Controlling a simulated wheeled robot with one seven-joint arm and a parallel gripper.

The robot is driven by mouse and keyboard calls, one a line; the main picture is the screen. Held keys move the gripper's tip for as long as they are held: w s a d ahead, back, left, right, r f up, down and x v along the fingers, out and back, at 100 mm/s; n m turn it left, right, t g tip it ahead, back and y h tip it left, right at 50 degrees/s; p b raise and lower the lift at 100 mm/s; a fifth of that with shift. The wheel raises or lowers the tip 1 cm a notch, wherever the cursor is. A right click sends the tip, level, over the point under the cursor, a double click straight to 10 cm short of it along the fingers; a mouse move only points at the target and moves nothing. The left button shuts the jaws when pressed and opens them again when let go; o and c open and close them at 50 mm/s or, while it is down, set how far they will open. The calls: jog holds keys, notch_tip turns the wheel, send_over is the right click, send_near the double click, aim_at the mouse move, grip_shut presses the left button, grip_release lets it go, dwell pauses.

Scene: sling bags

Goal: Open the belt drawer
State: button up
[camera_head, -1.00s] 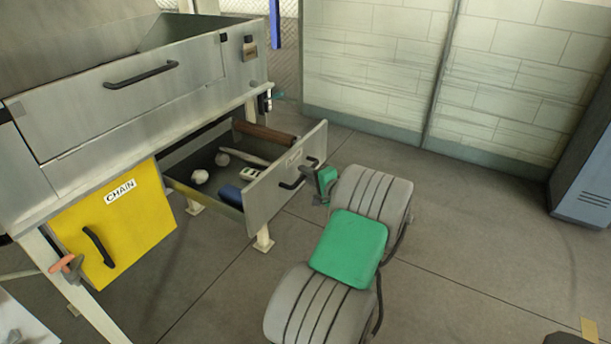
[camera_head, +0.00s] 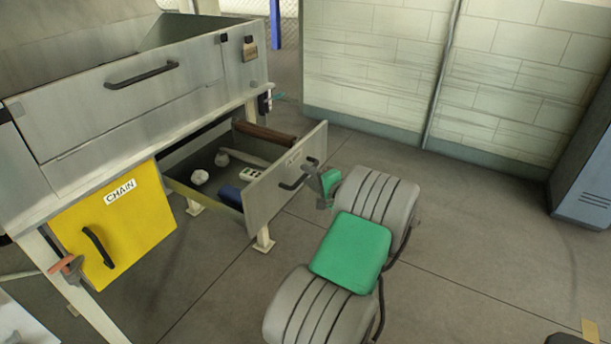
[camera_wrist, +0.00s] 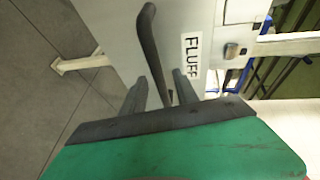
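A grey metal drawer (camera_head: 275,190) under the machine is pulled out to the right. Its front carries a black bar handle (camera_head: 290,183), and the label reads FLUFF in the wrist view (camera_wrist: 191,58). No label reading BELT can be made out. My gripper (camera_head: 318,180) is at the right end of this handle. In the wrist view, the two dark fingers (camera_wrist: 160,90) stand apart on either side of the handle (camera_wrist: 149,45), with gaps showing.
A yellow door labelled CHAIN (camera_head: 120,220) with a black handle is at the lower left. A closed upper grey front (camera_head: 120,100) has its own handle. A support leg (camera_head: 263,240) stands beside the drawer. A blue cabinet (camera_head: 585,165) is far right.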

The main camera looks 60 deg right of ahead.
jog(key=v, duration=0.6)
